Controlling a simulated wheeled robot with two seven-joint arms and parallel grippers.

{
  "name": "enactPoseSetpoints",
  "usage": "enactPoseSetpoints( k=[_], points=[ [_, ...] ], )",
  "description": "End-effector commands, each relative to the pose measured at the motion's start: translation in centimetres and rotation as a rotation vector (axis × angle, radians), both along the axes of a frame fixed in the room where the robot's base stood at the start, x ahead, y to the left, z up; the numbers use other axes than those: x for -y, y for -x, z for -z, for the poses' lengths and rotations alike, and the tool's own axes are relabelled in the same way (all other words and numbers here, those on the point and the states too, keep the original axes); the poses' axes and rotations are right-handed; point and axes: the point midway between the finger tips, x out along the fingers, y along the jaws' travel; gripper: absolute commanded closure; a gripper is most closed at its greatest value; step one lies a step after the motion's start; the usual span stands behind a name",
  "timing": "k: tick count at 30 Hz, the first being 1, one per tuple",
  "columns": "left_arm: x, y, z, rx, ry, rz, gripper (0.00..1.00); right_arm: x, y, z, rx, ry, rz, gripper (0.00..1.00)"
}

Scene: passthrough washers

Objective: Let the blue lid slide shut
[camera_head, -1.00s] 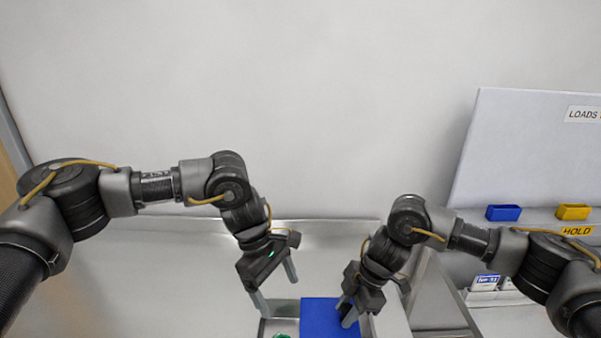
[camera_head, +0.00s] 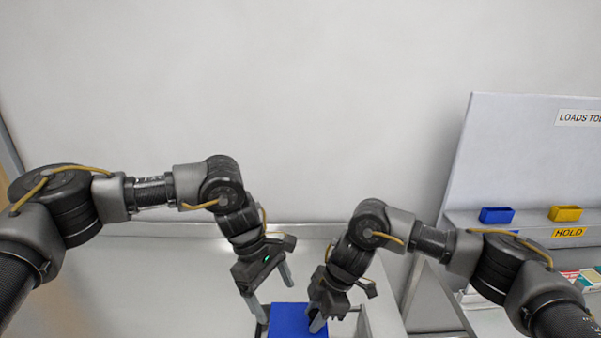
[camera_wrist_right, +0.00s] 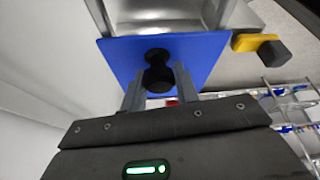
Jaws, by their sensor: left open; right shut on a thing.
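The blue lid (camera_head: 288,322) lies flat over a metal box at the bottom of the head view. It also shows in the right wrist view (camera_wrist_right: 118,62), with a black knob (camera_wrist_right: 157,72) on top. My right gripper (camera_head: 316,324) is shut on the knob; its fingers (camera_wrist_right: 158,88) stand on either side of it. My left gripper (camera_head: 275,297) is open and empty, above and left of the lid. Only a narrow strip of the box shows left of the lid in the head view. The lid's near edge is cut off there.
A wire rack (camera_wrist_right: 290,112) shows at the right of the wrist view. The counter left of the box is clear.

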Motion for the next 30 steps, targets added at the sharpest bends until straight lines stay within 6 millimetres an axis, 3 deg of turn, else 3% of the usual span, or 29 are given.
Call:
enactPoseSetpoints(
  k=[15, 25, 26, 30],
  points=[
    [0.0, 0.0, 0.0, 0.0, 0.0, 0.0, 0.17, -3.2, -0.2, -0.2, 0.005, -0.003, 0.003, 0.96],
    [0.0, 0.0, 0.0, 0.0, 0.0, 0.0, 0.17, -3.4, -0.2, -0.2, 0.004, -0.003, 0.003, 0.96],
    [0.0, 0.0, 0.0, 0.0, 0.0, 0.0, 0.17, -3.4, -0.2, -0.2, 0.004, -0.003, 0.003, 0.69],
    [0.0, 0.0, 0.0, 0.0, 0.0, 0.0, 0.17, -3.4, -0.1, -0.1, 0.003, -0.002, 0.002, 0.5]
  ],
)
